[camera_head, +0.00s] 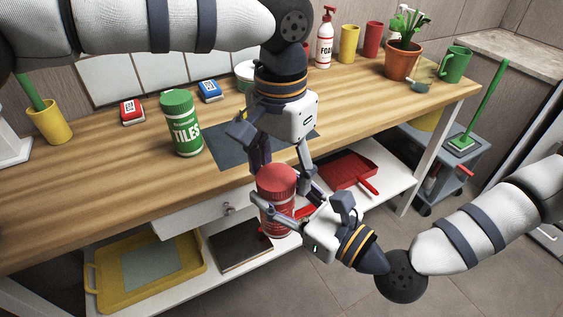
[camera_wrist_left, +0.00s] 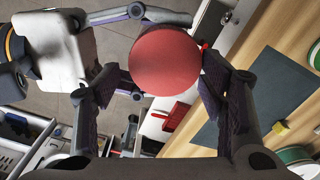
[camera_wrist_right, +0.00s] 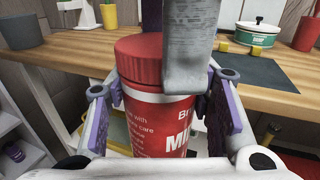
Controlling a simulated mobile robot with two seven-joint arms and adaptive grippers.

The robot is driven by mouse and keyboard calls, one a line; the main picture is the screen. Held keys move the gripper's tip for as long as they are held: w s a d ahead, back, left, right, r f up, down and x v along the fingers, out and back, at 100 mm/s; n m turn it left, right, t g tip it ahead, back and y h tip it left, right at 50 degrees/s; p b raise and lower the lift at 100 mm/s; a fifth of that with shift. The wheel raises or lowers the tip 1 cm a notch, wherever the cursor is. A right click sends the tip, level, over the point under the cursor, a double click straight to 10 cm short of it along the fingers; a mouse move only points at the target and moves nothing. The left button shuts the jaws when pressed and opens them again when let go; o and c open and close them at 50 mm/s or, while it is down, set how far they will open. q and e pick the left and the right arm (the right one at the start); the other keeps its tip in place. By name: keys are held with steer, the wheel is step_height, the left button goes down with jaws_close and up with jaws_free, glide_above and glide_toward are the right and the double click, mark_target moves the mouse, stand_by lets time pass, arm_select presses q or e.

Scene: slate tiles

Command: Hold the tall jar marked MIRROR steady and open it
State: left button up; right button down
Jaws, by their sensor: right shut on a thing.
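The tall red jar (camera_head: 278,205) is upright in front of the worktop edge, its red ribbed lid (camera_head: 276,180) on. In the right wrist view its label (camera_wrist_right: 178,140) reads "MI", the rest hidden. My right gripper (camera_wrist_right: 160,103) is shut around the jar's body from the side. My left gripper (camera_head: 283,162) points down from above, its fingers apart on either side of the lid. In the left wrist view the lid (camera_wrist_left: 165,60) lies between the open fingers with a gap visible. One left finger crosses in front of the lid in the right wrist view.
A green TILES jar (camera_head: 182,125) stands on the wooden worktop (camera_head: 90,170), near a dark mat (camera_head: 222,150), a red box (camera_head: 132,111) and a blue box (camera_head: 209,91). Below are a drawer (camera_head: 195,215), a yellow tray (camera_head: 100,285) and a red dustpan (camera_head: 347,170).

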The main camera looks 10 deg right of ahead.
arm_select(q)
steer(key=shift+s+d, duration=0.1)
steer(key=shift+s, duration=0.05)
steer(key=c, duration=0.9)
steer(key=n, duration=0.3)
steer(key=o, duration=1.3)
steer(key=shift+w, duration=0.2)
